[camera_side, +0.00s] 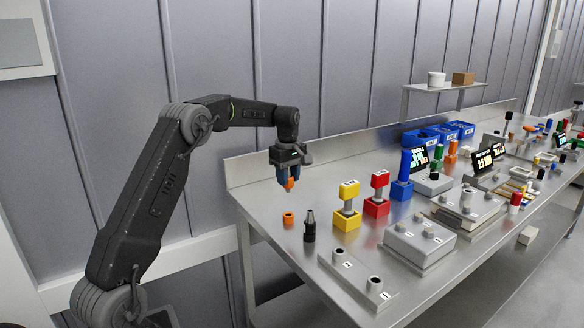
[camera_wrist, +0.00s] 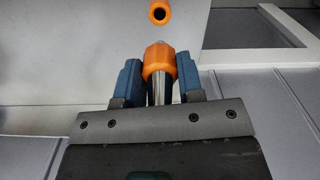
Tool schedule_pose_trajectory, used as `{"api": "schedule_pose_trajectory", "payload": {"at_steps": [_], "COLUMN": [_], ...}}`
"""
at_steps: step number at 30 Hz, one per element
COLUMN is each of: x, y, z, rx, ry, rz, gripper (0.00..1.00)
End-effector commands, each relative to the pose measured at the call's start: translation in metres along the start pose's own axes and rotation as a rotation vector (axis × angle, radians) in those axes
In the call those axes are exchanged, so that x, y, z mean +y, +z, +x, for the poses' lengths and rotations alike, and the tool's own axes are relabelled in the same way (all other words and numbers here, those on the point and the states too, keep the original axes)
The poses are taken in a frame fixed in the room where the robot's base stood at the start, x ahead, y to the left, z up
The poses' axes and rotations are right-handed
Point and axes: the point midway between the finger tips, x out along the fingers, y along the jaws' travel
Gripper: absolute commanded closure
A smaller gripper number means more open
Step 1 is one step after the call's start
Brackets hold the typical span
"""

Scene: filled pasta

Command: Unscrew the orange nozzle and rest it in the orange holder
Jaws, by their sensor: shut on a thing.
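My gripper (camera_side: 287,177) is shut on the orange nozzle (camera_side: 289,184), holding it in the air above the left end of the steel bench. In the wrist view the nozzle (camera_wrist: 158,62) sits between the blue fingers, with a grey metal part showing below its orange collar and a pale tip above. The orange holder (camera_side: 288,217), a small ring with a dark opening, stands on the bench below the gripper. In the wrist view the holder (camera_wrist: 159,12) is ahead of the nozzle tip, apart from it.
A dark pointed nozzle (camera_side: 309,226) stands close to the right of the orange holder. A yellow block (camera_side: 347,219), a red block (camera_side: 376,207) and a grey plate with numbered posts (camera_side: 357,277) are further right. The bench at the far left is clear.

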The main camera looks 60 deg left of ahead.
Motion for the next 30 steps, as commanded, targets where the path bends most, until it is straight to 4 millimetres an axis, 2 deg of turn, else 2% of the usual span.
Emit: {"api": "schedule_pose_trajectory", "payload": {"at_steps": [3, 17, 30], "x": [0.000, 0.000, 0.000], "y": [0.000, 0.001, 0.001], "z": [0.006, 0.011, 0.048], "rx": [0.000, 0.000, 0.000], "ry": [0.001, 0.001, 0.000], "rz": [0.000, -0.006, -0.007], "gripper": [0.94, 0.94, 0.94]}}
